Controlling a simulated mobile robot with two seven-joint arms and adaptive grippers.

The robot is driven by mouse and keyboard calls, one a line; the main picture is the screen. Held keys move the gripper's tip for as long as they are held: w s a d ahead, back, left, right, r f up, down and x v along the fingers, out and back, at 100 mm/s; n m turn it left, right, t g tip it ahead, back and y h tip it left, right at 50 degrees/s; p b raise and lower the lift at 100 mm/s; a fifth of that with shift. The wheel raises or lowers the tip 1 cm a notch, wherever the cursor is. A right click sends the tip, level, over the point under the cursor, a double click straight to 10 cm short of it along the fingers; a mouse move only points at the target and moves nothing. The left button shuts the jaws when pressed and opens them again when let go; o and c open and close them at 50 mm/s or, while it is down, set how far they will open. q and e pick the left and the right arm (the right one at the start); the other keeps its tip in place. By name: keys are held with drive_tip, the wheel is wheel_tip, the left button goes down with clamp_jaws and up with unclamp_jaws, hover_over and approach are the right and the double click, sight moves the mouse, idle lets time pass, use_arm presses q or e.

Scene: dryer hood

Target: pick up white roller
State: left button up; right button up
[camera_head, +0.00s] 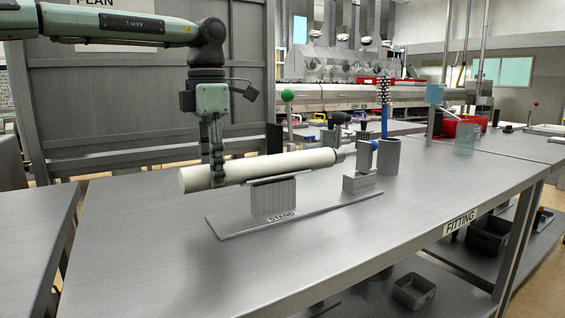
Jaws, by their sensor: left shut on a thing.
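The white roller (285,164) is a long white cylinder. It lies nearly level over a grey stand (273,196) on the metal table, its left end sticking out past the stand. Its right end reaches toward a second support block (359,184). My left gripper (217,172) comes down from above and is shut on the roller near its left end. The far finger is partly hidden by the roller. I cannot tell whether the roller touches the stand. My right gripper does not show.
A grey cup (388,158) with a blue-handled brush (384,105) stands right of the roller. A green-topped post (287,96) stands behind it. A red container (467,130) and a clear one (465,140) sit farther right. The table's front (330,265) is clear.

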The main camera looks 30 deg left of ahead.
use_arm(q)
drive_tip(key=s+a, duration=0.3)
drive_tip(key=s, duration=0.3)
drive_tip(key=shift+b, duration=0.45)
idle(0.7)
drive_tip(key=o, duration=1.2)
drive_tip(key=shift+o, duration=0.2)
drive_tip(key=shift+r, duration=0.1)
wheel_tip(320, 180, up, 7)
drive_tip(key=p, duration=0.4)
